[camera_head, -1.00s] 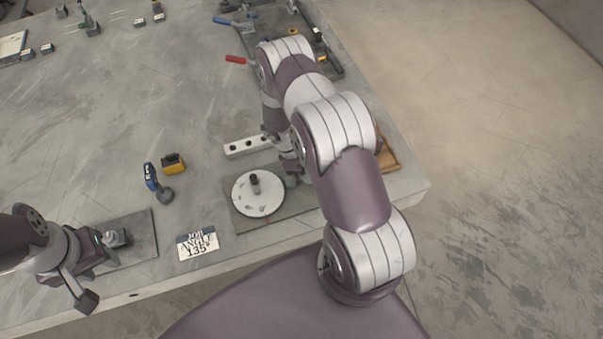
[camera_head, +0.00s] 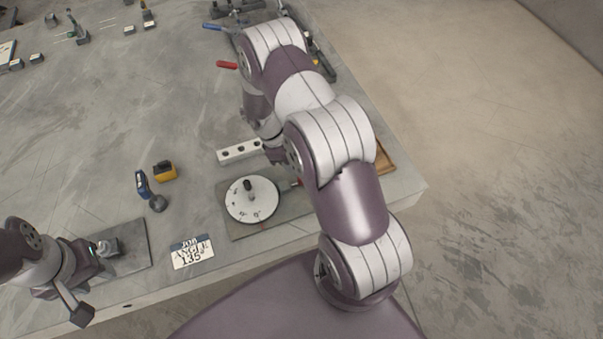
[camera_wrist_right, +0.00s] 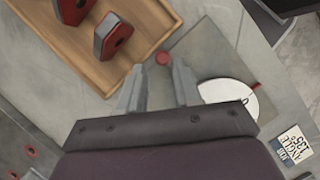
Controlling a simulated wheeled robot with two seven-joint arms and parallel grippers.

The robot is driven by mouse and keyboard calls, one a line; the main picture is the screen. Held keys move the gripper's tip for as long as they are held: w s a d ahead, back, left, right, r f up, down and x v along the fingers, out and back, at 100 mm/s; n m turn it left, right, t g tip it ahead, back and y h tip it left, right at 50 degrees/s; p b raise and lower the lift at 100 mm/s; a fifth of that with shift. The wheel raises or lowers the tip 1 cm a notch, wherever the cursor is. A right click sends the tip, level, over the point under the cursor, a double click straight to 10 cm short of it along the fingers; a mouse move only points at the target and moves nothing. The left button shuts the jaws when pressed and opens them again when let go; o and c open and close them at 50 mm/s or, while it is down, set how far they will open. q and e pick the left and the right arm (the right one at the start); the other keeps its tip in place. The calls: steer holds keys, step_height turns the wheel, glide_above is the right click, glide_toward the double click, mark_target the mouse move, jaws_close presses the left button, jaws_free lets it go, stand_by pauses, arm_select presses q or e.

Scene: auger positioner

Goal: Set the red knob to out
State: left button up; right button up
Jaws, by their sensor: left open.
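In the right wrist view the red knob (camera_wrist_right: 162,58) lies just beyond and between the fingertips of my right gripper (camera_wrist_right: 160,78). The fingers are apart, with nothing between them. In the head view the right gripper is mostly hidden behind its arm. My left gripper (camera_head: 88,282) is open at the lower left, by a grey plate (camera_head: 132,252), away from the dial.
A card reading "JOB ANGLE 135°" (camera_head: 192,252) lies left of the dial. A grey bar with holes (camera_head: 238,151) lies behind it. A wooden tray (camera_wrist_right: 140,40) with red blocks is close to the right gripper.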

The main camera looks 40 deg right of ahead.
steer(key=v, duration=0.6)
steer(key=shift+r+b, duration=0.15)
steer(key=shift+b, duration=0.25)
steer(key=shift+a, duration=0.1)
steer(key=s+a+r+m+t+y, duration=0.3)
steer(key=s+a+r+m+t, duration=0.1)
steer(key=s+a+r+m, duration=0.4)
steer(key=s+a+r, duration=0.2)
steer(key=s+r, duration=0.2)
steer(key=r, duration=0.1)
steer(key=shift+r+t, duration=0.3)
steer(key=shift+w, duration=0.1)
